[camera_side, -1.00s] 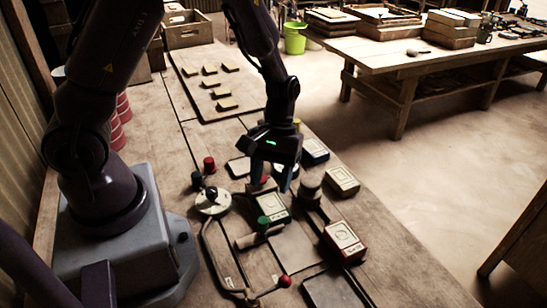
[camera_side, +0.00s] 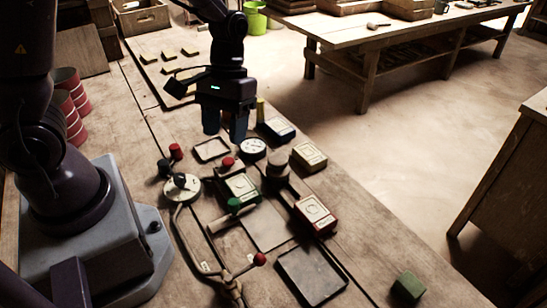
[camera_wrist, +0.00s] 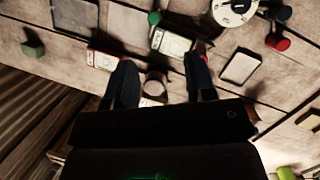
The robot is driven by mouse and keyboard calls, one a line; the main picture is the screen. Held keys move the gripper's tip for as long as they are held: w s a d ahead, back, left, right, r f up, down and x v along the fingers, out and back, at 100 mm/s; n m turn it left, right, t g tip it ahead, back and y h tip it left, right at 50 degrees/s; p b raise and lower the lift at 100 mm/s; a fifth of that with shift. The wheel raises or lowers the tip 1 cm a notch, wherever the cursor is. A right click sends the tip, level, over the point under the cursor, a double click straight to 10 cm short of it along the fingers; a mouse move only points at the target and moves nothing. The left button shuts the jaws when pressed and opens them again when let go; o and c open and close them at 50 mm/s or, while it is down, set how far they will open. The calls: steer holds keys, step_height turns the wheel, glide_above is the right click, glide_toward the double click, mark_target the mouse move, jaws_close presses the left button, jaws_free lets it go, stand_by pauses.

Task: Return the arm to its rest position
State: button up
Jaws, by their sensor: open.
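My gripper (camera_side: 225,128) hangs fingers-down above the bench (camera_side: 365,255), open with nothing between its fingers. In the side view it is behind the press area, near a small empty tray (camera_side: 211,150) and a round gauge (camera_side: 252,148). In the wrist view its two dark fingers (camera_wrist: 160,72) stand wide apart. A dark cylinder (camera_wrist: 156,86) shows between them, lower down on the bench. A green-marked box (camera_side: 241,188) lies at the middle of the press area, beside a green knob (camera_side: 234,204). My fingers appear clear of everything.
Red (camera_side: 315,215), yellow (camera_side: 309,156) and blue (camera_side: 277,130) boxes line the right. A white dial (camera_side: 182,186), red-tipped lever (camera_side: 259,259) and dark tray (camera_side: 312,276) are nearer. A green block (camera_side: 408,285) sits front right. Red cups (camera_side: 72,105) stand left.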

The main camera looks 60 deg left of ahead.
steer(key=s+r+m+t+y, duration=0.1)
steer(key=s+r+m+t, duration=0.1)
steer(key=r, duration=0.6)
steer(key=s+r+m+t+y, duration=0.1)
steer(key=s+r+m+t, duration=0.2)
steer(key=s+r+t, duration=0.2)
step_height(320, 180, up, 3)
steer(key=shift+s+d+r+m+t, duration=0.15)
steer(key=shift+s+m+t, duration=0.15)
steer(key=shift+t, duration=0.3)
stand_by(0.8)
